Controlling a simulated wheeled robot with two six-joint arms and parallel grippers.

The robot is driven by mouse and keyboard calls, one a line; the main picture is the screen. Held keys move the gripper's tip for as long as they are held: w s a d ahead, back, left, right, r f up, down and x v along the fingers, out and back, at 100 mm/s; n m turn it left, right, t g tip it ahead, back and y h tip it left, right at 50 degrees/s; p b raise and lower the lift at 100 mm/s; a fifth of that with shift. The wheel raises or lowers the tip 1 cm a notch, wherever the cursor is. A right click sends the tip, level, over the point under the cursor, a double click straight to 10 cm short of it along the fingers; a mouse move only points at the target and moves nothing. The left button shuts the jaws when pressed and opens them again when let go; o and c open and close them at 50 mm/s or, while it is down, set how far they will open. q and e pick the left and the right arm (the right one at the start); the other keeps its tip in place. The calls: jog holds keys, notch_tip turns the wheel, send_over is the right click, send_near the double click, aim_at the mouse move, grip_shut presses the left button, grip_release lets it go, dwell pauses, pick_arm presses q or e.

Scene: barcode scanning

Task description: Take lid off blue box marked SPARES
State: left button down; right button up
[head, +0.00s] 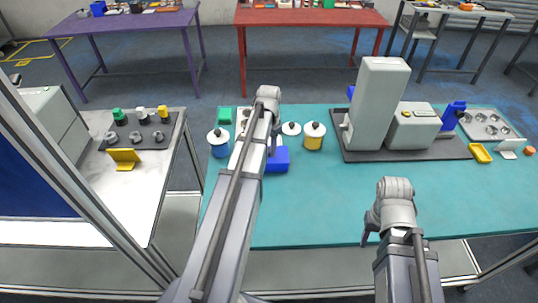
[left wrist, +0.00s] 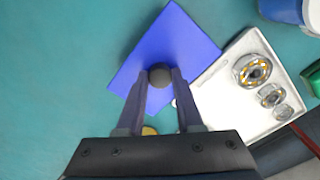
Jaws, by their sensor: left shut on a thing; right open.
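The blue box (head: 278,160) sits on the teal table, partly hidden by my left arm. Its blue square top with a dark round knob (left wrist: 159,75) fills the middle of the left wrist view. No SPARES marking can be read. My left gripper (head: 272,146) reaches down over the box. In the left wrist view its two fingers (left wrist: 158,80) are shut on the knob, one on each side. I cannot tell whether the lid is raised off the box. My right gripper (head: 372,228) is open and empty, near the table's front edge.
A blue canister (head: 219,149), a white-lidded canister (head: 291,129) and a yellow canister (head: 313,140) stand around the box. A white tray (left wrist: 223,105) with round metal parts lies close beside it. A grey machine (head: 376,105) stands right. The table's front middle is clear.

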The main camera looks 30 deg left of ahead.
aim_at(269, 150)
pick_arm(q)
jog(key=shift+r, duration=0.15)
notch_tip(269, 150, up, 10)
jog(key=p, duration=1)
jog(key=shift+f, duration=0.2)
jog(key=shift+d+f, duration=0.1)
jog(key=shift+d, duration=0.05)
